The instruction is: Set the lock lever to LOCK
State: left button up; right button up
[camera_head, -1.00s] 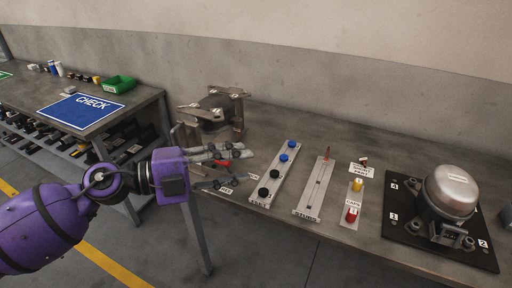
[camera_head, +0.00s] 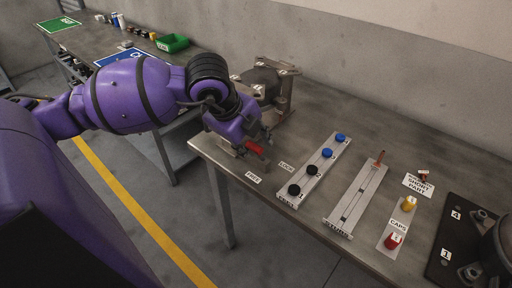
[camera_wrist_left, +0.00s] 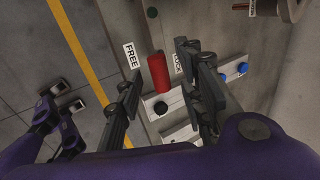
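The lock lever shows as a red handle (camera_head: 254,147) at the front left of the workbench, below the fixture. In the left wrist view the red handle (camera_wrist_left: 158,72) lies between the FREE label (camera_wrist_left: 131,55) and the LOCK label (camera_wrist_left: 178,63). The FREE label (camera_head: 253,177) and LOCK label (camera_head: 286,167) also show in the head view. My left gripper (camera_wrist_left: 158,62) is open, with one finger on each side of the handle and gaps visible. In the head view my left arm partly hides the gripper and the lever's base. My right gripper is not in view.
A metal fixture (camera_head: 284,92) stands just behind the lever. To the right are a strip with blue and black knobs (camera_head: 313,171), a slotted rail (camera_head: 356,201) and a caps strip (camera_head: 399,228). A compressor plate (camera_head: 452,238) is at far right.

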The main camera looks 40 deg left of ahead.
aim_at(253, 146)
pick_arm(q)
jog(key=shift+x, duration=1.55)
jog(key=shift+c, duration=0.4)
grip_shut()
